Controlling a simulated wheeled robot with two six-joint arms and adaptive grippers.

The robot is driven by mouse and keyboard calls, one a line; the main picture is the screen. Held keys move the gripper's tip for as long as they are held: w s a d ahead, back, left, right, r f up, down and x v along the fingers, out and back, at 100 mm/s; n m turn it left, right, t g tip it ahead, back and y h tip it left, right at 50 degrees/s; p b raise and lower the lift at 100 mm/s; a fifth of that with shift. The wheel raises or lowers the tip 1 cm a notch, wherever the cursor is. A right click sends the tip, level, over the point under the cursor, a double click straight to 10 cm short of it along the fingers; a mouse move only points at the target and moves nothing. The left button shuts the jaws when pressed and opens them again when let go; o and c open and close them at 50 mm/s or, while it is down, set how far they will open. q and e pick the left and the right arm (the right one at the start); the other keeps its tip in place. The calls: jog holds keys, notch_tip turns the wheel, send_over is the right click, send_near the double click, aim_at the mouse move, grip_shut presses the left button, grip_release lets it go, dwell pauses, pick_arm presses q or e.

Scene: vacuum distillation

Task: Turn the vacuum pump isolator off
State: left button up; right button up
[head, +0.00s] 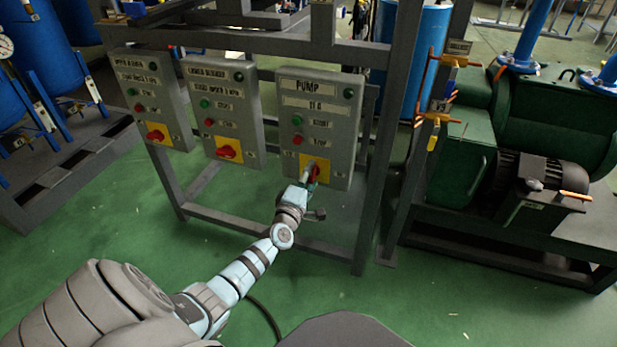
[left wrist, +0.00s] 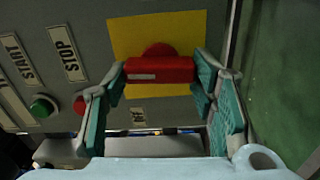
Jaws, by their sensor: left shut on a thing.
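The grey pump control box (head: 319,125) is the rightmost of three boxes on a steel frame, marked PUMP. Its isolator is a red rotary handle (left wrist: 160,69) on a yellow plate (left wrist: 183,32), low on the box. My left gripper (head: 311,174) is at this isolator in the head view and partly covers it. In the left wrist view my left gripper (left wrist: 160,75) is shut on the red handle, with one finger at each end. The handle lies level across the left wrist picture. My right gripper is not in view.
Two similar boxes, the middle one (head: 222,110) and the left one (head: 150,98), stand to the left with their own red isolators. A green pump machine (head: 540,130) is at the right. Green floor (head: 420,290) is clear in front.

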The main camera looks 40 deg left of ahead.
pick_arm(q)
jog(key=shift+f+n, duration=0.1)
jog(key=shift+n, duration=0.2)
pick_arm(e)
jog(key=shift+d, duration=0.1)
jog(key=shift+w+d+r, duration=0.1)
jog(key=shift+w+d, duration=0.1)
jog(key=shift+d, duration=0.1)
pick_arm(q)
jog(key=o, duration=1)
jog(key=shift+o, duration=0.7)
jog(key=v, duration=1.2)
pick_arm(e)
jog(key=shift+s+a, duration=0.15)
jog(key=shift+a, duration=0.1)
